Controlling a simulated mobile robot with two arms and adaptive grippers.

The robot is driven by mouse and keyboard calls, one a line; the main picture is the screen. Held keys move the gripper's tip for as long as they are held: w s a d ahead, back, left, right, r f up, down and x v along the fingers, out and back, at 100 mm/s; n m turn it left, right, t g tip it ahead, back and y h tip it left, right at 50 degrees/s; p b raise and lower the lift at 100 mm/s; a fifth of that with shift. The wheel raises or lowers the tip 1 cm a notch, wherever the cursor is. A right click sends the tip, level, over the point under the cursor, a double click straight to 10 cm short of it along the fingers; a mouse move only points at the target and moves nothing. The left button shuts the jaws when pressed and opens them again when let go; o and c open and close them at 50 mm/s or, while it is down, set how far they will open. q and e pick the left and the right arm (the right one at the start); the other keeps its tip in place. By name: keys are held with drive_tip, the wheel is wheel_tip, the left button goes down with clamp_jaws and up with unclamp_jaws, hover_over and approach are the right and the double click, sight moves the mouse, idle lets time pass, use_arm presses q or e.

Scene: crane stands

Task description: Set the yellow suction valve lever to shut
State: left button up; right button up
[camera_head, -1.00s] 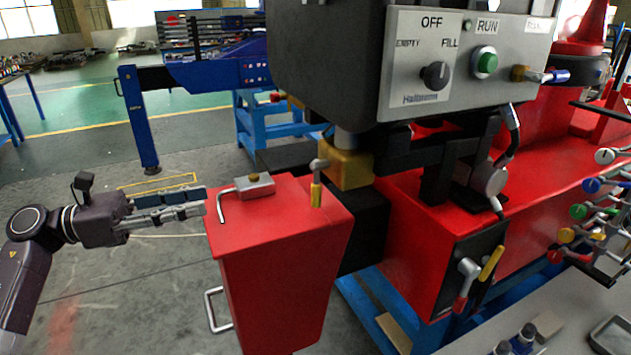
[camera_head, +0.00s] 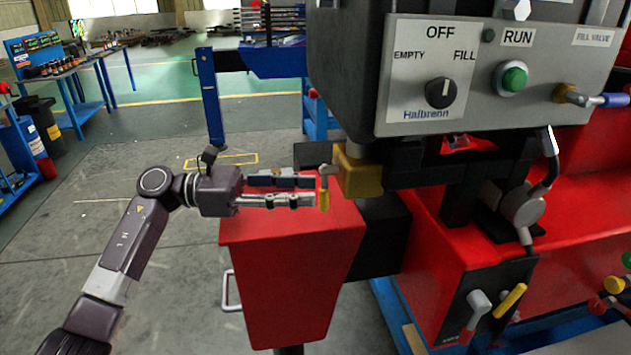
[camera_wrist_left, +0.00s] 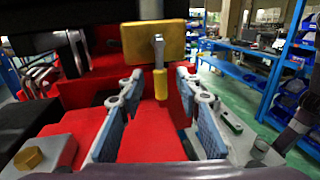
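A lever with a yellow handle (camera_head: 324,199) hangs straight down from the yellow valve block (camera_head: 360,172), above the red tank (camera_head: 292,250). The wrist view shows the lever's yellow grip (camera_wrist_left: 160,84) and grey shank below the yellow block (camera_wrist_left: 153,43). My left gripper (camera_head: 313,190) is open, with its fingertips at the lever. In the wrist view the grip stands between the two blue-padded fingertips, with a gap on each side. The fingers hide part of the tank top. My right gripper is not in view.
The grey control box (camera_head: 480,75) overhangs to the right of the lever. Another yellow-handled lever (camera_head: 510,300) sits on the red machine at lower right. A grey block with a brass knob (camera_wrist_left: 42,155) is at lower left in the wrist view.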

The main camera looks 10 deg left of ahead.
sight(324, 188)
use_arm(q)
drive_tip(key=shift+w+d+r+p, duration=0.15)
drive_tip(key=shift+d+p, duration=0.15)
drive_tip(key=shift+d, duration=1.2)
drive_tip(key=shift+a+f, duration=0.1)
drive_tip(key=shift+f, duration=0.1)
clamp_jaws()
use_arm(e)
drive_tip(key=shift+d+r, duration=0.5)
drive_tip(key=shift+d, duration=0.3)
